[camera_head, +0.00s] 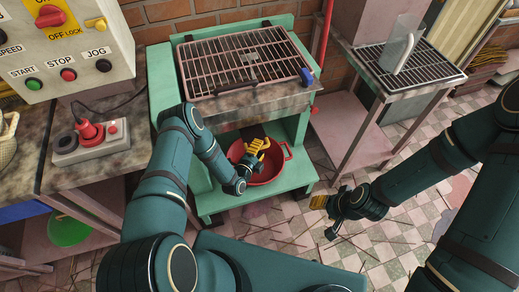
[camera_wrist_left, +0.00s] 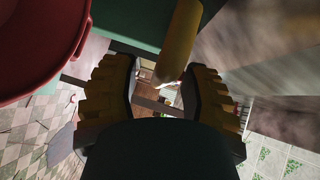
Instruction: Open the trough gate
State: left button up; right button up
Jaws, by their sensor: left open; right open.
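The green machine (camera_head: 162,85) carries a trough under a barred grate (camera_head: 243,60). A small blue part (camera_head: 307,77) sits at the grate's right front corner. I cannot clearly make out the trough gate. My left gripper (camera_head: 256,156) is below the trough's front edge, in front of the red bowl (camera_head: 286,152). In the left wrist view its yellow-padded fingers (camera_wrist_left: 160,88) are apart. A yellow cylindrical bar (camera_wrist_left: 180,40), perhaps a handle, reaches into the space between them; contact cannot be told. My right gripper (camera_head: 322,203) is open and empty over the tiled floor.
The red bowl, also in the left wrist view (camera_wrist_left: 35,45), stands on the machine's lower shelf (camera_head: 230,200). A control box (camera_head: 65,45) and a red plug (camera_head: 90,132) are at left. A side table with a rack (camera_head: 425,68) stands at right. Tiled floor is open in front.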

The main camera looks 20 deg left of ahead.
pick_arm(q)
jog(key=shift+w, duration=0.25)
grip_shut()
jog(key=shift+s+d, duration=0.1)
jog(key=s+d+p, duration=0.1)
jog(key=s, duration=0.1)
jog(key=s+d+p, duration=0.1)
jog(key=s+d, duration=0.1)
jog(key=shift+s, duration=0.1)
grip_release()
jog(key=shift+a, duration=0.1)
